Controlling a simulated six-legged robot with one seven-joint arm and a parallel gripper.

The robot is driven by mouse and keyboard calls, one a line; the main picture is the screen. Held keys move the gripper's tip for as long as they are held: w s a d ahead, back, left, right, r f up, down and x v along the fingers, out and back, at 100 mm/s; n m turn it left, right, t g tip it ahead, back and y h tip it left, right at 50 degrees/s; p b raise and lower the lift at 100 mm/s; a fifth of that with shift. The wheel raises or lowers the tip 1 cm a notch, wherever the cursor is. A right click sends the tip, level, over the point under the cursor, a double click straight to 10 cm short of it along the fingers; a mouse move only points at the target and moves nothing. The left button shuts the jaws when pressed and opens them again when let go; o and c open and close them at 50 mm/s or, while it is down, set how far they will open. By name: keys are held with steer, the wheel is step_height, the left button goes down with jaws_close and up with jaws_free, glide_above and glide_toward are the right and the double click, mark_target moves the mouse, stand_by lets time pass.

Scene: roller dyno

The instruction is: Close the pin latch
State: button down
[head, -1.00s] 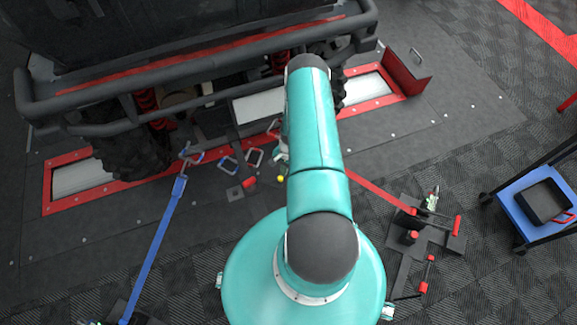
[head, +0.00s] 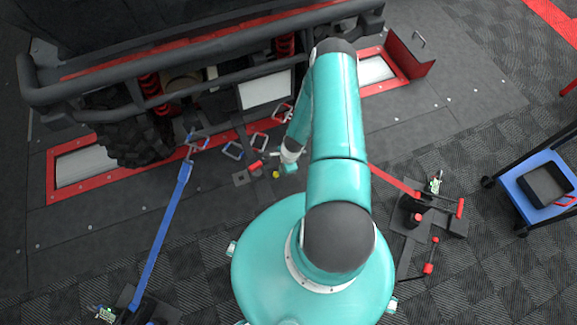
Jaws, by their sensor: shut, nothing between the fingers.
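My gripper (head: 289,168) is at the end of my teal arm, low over the floor in front of the vehicle. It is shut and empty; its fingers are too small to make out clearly. Just left of it is a small yellow knob (head: 276,174). A short red handle (head: 255,166) lies further left, by a dark square plate (head: 240,178). These look like parts of the pin latch, but the pin itself is too small to tell. I cannot tell whether my gripper touches the knob.
The vehicle's bumper (head: 200,58) overhangs the rollers behind. A blue strap (head: 165,225) runs to the floor at left. A red strap (head: 395,181) leads to a dark fixture (head: 430,212). A blue cart (head: 537,188) stands at right.

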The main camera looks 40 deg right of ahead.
steer(key=shift+a+m, duration=0.7)
steer(key=shift+a, duration=0.15)
